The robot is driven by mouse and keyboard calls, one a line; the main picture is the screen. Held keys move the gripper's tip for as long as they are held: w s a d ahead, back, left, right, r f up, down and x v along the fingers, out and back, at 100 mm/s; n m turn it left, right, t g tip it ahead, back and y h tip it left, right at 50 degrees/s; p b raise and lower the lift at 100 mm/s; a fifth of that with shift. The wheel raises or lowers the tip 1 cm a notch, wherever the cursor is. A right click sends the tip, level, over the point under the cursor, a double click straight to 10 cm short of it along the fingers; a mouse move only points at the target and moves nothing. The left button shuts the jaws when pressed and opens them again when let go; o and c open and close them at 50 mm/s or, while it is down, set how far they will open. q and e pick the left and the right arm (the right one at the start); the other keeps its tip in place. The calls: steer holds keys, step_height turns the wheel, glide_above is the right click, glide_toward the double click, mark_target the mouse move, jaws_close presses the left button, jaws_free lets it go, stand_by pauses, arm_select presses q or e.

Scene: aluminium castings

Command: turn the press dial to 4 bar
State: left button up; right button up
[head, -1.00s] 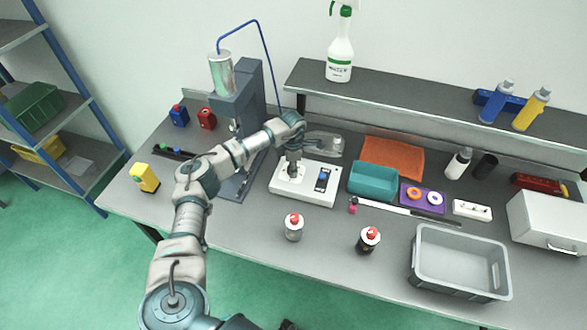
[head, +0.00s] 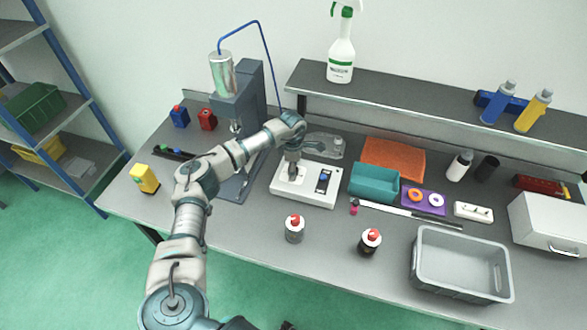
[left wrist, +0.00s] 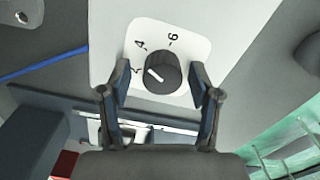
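The press dial (left wrist: 163,72) is a round black knob with a white pointer line on a white plate (left wrist: 190,35) marked 2, 4 and 6. In the left wrist view its pointer points towards the left, close to the 2. My left gripper (left wrist: 160,77) is open, with one finger on each side of the knob and gaps showing between. In the head view my left gripper (head: 293,163) hangs over the white control box (head: 312,197) and hides much of the dial.
The grey press (head: 252,95) stands close behind and left of my arm. A teal bin (head: 374,184) sits right of the box. A grey crate (head: 420,262) is further right.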

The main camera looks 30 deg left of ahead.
arm_select(q)
steer(key=shift+r, duration=0.15)
step_height(320, 180, up, 12)
steer(key=shift+f, duration=0.25)
steer(key=shift+a, duration=0.1)
stand_by(0.5)
